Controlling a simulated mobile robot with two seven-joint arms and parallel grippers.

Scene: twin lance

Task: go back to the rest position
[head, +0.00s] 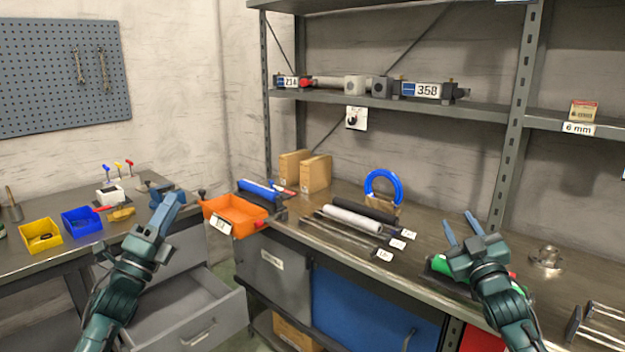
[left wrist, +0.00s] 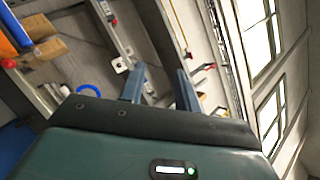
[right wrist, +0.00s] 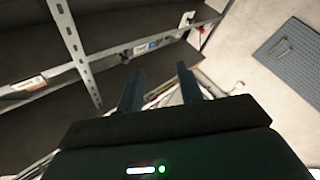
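My left gripper (head: 166,210) is raised in front of the left bench and the open drawer, fingers pointing up and away. In the left wrist view its two fingers (left wrist: 160,85) stand apart with nothing between them. My right gripper (head: 463,225) is over the front part of the right bench, fingers pointing up and away. In the right wrist view its fingers (right wrist: 158,85) are also apart and empty. A green object (head: 441,265) lies behind the right gripper, partly hidden by it.
An orange bin (head: 236,212) sits at the bench corner near the left gripper. An open grey drawer (head: 190,308) juts out below. Rollers (head: 352,219), a blue ring (head: 383,173) and a metal flange (head: 546,258) are on the right bench. A shelf post (head: 515,120) rises behind.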

